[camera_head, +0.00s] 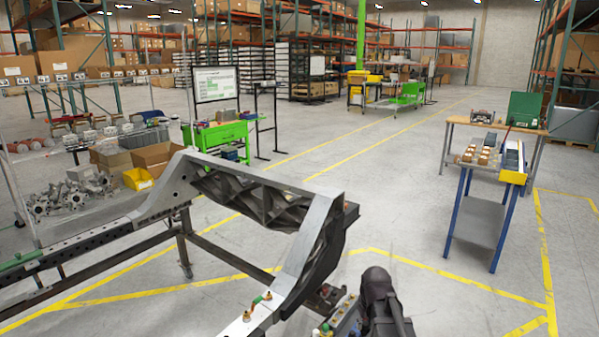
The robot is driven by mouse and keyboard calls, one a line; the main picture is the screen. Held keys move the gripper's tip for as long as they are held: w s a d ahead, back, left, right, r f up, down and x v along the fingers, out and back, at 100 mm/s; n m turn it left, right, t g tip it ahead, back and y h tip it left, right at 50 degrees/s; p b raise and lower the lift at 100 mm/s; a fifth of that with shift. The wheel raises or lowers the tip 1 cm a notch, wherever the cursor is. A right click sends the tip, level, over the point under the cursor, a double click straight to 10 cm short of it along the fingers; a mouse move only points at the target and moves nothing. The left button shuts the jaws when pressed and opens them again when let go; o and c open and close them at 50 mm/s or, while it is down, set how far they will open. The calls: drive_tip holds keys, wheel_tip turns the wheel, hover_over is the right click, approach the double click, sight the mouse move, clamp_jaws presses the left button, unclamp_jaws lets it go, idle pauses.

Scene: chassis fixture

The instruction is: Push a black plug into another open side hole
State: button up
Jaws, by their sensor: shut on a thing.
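The chassis fixture (312,232) is a grey metal frame that fills the lower left and middle of the view. Its long dark side rail (100,236) shows a row of small round holes; I cannot tell which are open or plugged. No black plug can be made out. A dark part of my arm (378,290) rises at the bottom edge, right of the fixture's near end. My gripper does not show, so its relation to the holes is hidden.
Small brass and coloured fittings (257,301) sit on the near rail. A blue-legged workbench (475,205) stands to the right. A green cabinet (222,138) and cardboard boxes (157,157) stand behind the fixture. The floor between fixture and workbench is clear.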

drive_tip(key=s+d+r+p, duration=0.9)
drive_tip(key=d, duration=0.3)
drive_tip(key=shift+d+r, duration=0.25)
drive_tip(key=shift+r, duration=0.1)
idle(0.8)
drive_tip(key=shift+s, duration=0.15)
idle(0.8)
